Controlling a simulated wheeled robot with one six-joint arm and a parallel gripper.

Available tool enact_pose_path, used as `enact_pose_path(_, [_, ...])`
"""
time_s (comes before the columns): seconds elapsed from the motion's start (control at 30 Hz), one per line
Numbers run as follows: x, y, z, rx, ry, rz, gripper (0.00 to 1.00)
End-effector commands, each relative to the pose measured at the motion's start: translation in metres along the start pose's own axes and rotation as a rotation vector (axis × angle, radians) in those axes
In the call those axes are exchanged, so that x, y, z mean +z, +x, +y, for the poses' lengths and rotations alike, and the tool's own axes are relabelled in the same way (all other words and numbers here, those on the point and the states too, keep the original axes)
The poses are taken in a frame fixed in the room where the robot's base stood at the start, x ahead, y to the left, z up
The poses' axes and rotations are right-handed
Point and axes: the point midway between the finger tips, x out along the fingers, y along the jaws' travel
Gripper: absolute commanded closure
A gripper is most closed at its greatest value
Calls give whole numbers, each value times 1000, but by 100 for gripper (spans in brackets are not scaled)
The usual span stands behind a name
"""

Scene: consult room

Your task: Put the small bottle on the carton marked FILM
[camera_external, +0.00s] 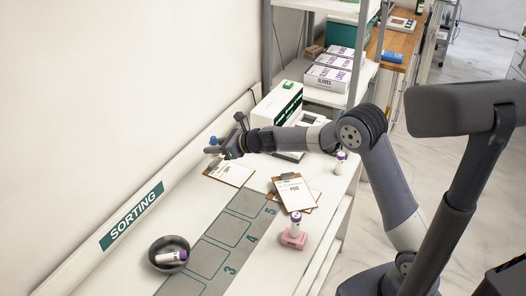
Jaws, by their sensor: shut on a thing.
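My gripper (217,149) is over the far part of the white bench, near the wall. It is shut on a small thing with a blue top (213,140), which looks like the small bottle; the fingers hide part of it. It appears to be above the bench, near a clipboard (231,172). A white box with a dark green marked side (279,104) stands behind my forearm, with a small green thing on top. I cannot read its lettering, and cannot tell if it is the carton marked FILM.
A steel bowl (158,247) holds a purple-capped vial. Another vial (296,222) stands in a pink block (294,240), and a third (340,161) stands by the right edge. A clipboard (294,191) lies beside numbered grey squares (227,229). A shelf post (267,50) rises behind.

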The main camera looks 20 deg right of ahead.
Motion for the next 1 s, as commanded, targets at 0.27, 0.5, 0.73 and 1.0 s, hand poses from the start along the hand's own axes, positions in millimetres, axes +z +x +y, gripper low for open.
enact_pose_path(0.27, [-5, -85, -135, -137, 48, -5, 94])
enact_pose_path(0.5, [-19, -161, -215, -232, 85, 0, 94])
enact_pose_path(0.73, [-37, -248, -281, -327, 126, 9, 94])
enact_pose_path(1.0, [-58, -331, -324, -408, 167, 20, 94])
